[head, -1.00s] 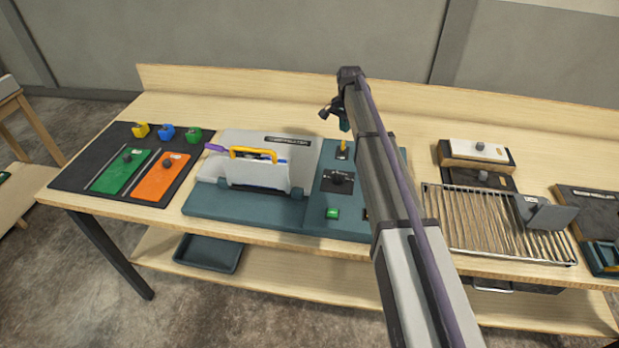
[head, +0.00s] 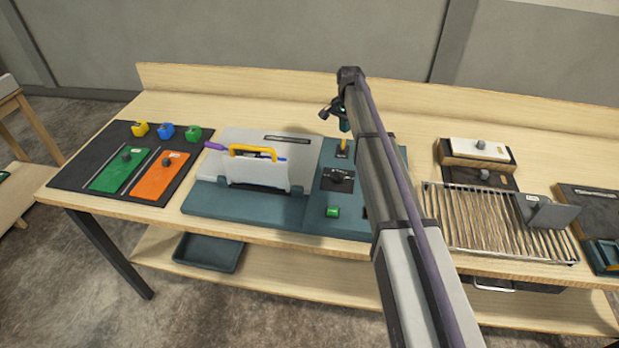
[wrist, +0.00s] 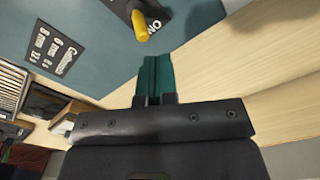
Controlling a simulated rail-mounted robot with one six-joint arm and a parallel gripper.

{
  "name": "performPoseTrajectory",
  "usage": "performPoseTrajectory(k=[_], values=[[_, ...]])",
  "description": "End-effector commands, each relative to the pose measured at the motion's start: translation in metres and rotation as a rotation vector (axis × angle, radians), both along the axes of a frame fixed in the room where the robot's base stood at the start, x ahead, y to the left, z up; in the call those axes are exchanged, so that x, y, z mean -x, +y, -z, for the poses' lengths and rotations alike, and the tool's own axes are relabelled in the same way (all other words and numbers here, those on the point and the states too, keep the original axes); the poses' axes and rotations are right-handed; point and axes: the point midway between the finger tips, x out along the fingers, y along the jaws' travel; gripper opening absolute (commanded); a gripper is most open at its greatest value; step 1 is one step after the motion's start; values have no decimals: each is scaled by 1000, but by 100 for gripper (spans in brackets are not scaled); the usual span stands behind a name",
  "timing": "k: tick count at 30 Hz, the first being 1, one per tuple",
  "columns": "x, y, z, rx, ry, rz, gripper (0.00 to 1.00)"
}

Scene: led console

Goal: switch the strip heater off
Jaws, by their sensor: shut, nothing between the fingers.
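The teal console (head: 315,205) sits mid-bench, with a pale plate and a dark label strip (head: 287,140) on its left part. A yellow lever (head: 343,146) stands at the back of its right panel. In the wrist view the lever (wrist: 141,24) is at the top, its rounded tip beside printed letters that read ON upside down. My gripper (head: 344,124) is above and just behind the lever in the head view. Its teal fingers (wrist: 153,72) are shut and empty, apart from the lever in the wrist view.
A yellow-handled piece (head: 255,168) stands on the console's left part. A wire rack (head: 490,220) is to the right. My arm hides the panel's right side. Bare bench lies behind the console.

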Motion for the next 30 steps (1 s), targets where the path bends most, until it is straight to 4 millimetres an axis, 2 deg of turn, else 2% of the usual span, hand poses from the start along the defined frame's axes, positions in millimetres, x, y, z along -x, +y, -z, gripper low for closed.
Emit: performPoseTrajectory(k=[16, 30], values=[[0, 0, 18, 0, 0, 0, 0], [11, 3, 17, 0, 1, 0, 0]])
